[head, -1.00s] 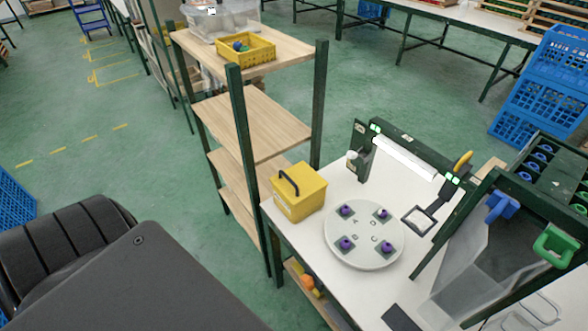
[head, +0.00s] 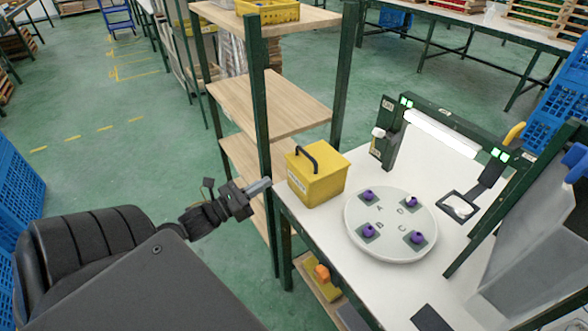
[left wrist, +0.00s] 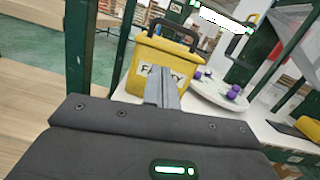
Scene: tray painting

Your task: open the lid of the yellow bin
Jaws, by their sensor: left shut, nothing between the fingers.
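The yellow bin (head: 316,181) stands on the left end of the white table, with its lid down and a black arched handle (head: 306,156) on top. In the left wrist view the bin (left wrist: 150,62) shows a front label, partly covered by my fingers. My left gripper (head: 262,185) is shut and empty, just left of the bin, at about the height of its front wall. In the left wrist view the shut fingers (left wrist: 162,88) point at the bin; I cannot tell whether they touch it. My right gripper is not in view.
A round white turntable (head: 392,244) with purple-knobbed pieces stands right of the bin. A wooden shelf rack (head: 264,110) with green posts rises behind and left of it. A lamp frame (head: 440,128) stands at the table's back. Open floor lies to the left.

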